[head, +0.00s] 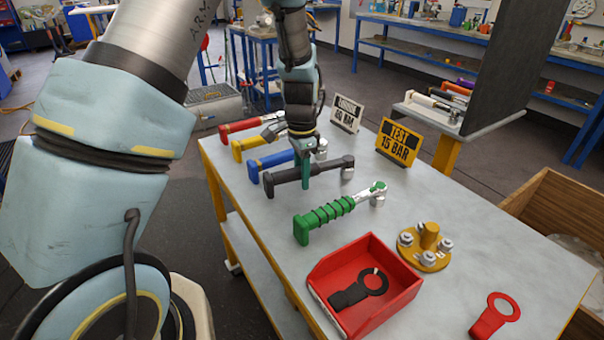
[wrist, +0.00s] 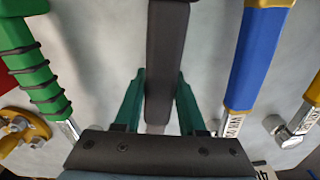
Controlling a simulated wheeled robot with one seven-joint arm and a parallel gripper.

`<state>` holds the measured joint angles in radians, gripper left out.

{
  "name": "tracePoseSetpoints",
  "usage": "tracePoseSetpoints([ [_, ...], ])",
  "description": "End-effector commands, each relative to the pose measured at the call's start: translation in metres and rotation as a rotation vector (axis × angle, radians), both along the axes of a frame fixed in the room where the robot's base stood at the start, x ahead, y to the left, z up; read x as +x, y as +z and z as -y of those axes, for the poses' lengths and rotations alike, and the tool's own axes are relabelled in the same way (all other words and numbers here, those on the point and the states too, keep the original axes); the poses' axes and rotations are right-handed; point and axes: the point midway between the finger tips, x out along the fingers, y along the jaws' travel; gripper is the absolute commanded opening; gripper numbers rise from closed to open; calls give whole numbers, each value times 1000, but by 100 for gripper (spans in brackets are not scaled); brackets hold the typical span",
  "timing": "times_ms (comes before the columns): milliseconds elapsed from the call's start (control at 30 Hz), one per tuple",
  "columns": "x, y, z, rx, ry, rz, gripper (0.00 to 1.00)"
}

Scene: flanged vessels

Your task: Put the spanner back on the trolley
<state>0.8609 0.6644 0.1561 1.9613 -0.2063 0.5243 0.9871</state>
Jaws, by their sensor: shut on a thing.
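A spanner with a black handle (head: 285,176) lies level at the trolley top, between the blue and green spanners. My gripper (head: 306,172) points down over the middle of its handle and is shut on it. In the wrist view the black handle (wrist: 167,60) runs between the two green fingers of my gripper (wrist: 160,100). The fingers hide part of the handle. I cannot tell whether the spanner touches the top or is slightly above it. The trolley (head: 470,240) has a grey top and yellow legs.
A blue spanner (head: 278,158), yellow spanner (head: 252,140) and red spanner (head: 240,127) lie behind; a green spanner (head: 325,213) lies in front. A red tray (head: 400,300) holds a black ring tool. A yellow flange (head: 428,240), red ring tool (head: 492,315) and yellow sign (head: 399,141) stand rightward.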

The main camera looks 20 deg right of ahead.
Motion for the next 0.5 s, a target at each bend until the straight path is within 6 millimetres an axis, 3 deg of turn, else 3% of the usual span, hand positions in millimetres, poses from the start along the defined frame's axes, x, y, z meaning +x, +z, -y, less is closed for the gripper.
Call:
tracePoseSetpoints([
  [500,0,-4,0,-1,0,1,0],
])
